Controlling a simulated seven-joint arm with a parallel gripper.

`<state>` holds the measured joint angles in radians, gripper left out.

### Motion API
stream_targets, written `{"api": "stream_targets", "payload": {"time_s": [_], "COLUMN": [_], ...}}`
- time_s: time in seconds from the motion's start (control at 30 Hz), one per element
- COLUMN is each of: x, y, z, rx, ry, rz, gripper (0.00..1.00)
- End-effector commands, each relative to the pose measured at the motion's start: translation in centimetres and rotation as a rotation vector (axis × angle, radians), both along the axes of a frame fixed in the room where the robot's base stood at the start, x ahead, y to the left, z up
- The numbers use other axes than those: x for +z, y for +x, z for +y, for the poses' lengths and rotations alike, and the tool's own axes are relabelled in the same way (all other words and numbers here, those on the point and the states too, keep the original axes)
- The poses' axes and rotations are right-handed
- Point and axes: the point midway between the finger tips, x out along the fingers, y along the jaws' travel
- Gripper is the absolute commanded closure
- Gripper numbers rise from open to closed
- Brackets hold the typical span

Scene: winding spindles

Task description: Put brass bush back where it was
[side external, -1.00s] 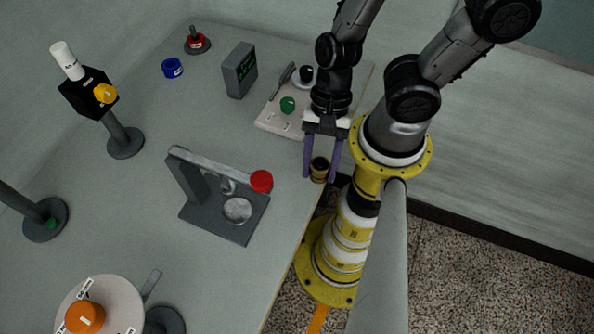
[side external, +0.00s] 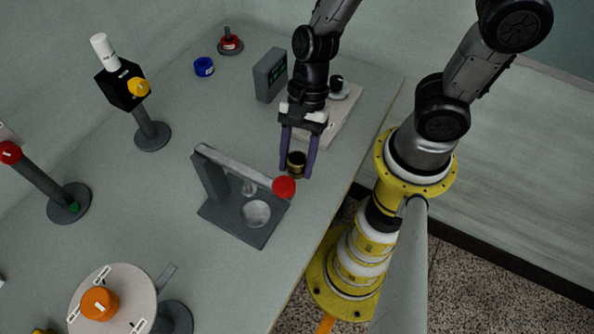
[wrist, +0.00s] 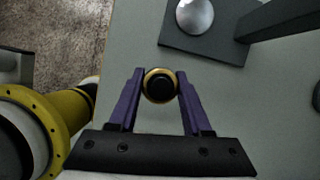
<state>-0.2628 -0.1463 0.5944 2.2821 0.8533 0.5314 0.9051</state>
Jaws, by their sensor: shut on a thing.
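The brass bush (side external: 297,163) is a short dark cylinder with a gold-coloured rim. In the wrist view the brass bush (wrist: 160,85) sits between the two purple fingers, its round dark end facing the camera. My gripper (side external: 295,174) is shut on it, pointing down over the table near its right edge. The bush appears to be above the table, but its exact height is hard to tell. The pale board (side external: 343,124) lies behind my gripper and is partly hidden by it.
A grey press-like stand (side external: 225,212) with a red knob (side external: 284,188) is close to my gripper's lower left. A grey display box (side external: 270,75) stands behind. A round white plate (side external: 140,292) carries an orange cylinder (side external: 99,304). A black box (side external: 122,84) stands on a post.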

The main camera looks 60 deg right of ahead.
Motion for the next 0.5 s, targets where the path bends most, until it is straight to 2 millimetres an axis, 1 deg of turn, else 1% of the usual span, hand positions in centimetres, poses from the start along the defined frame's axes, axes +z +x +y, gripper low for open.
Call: {"api": "stream_targets", "payload": {"time_s": [0.3,0.4,0.5], "x": [-3.3,-3.9,-4.0], "y": [0.0,0.0,0.0], "z": [0.0,0.0,0.0], "rx": [-0.001,-0.001,0.000], "ry": [0.000,-0.002,-0.001], "rz": [0.002,0.000,-0.001], "gripper": [1.00,1.00,1.00]}}
